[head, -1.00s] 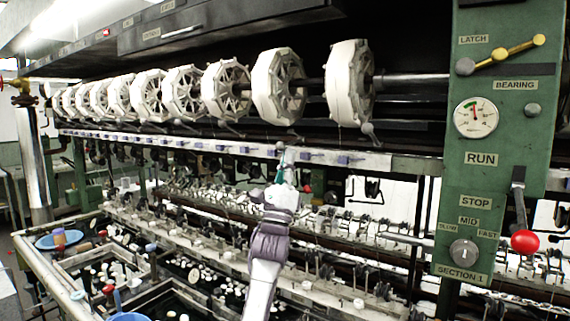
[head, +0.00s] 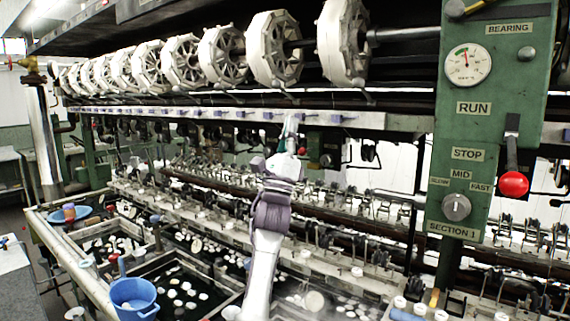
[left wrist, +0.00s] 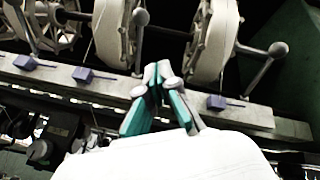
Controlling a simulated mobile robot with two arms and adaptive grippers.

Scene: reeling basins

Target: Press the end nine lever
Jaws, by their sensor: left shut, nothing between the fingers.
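White spoked reels stand in a row, the nearest (head: 343,42) at the right end. Small grey ball-ended levers hang by the reels; one ball (head: 371,98) is below the nearest reel. No number is readable, so I cannot tell by a label which is the end nine lever. My left gripper (head: 291,123) is shut and empty, in front of the pale rail. In the left wrist view its teal and grey fingers (left wrist: 161,78) meet over the rail. A ball-ended lever (left wrist: 277,48) stands right of them, apart. My right gripper is not in view.
The pale rail (left wrist: 245,114) carries purple blocks (left wrist: 216,102). A green panel (head: 466,140) with a gauge and a red-knobbed lever (head: 513,183) stands at the right. Basins with white cocoons and a blue bucket (head: 134,297) lie at lower left.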

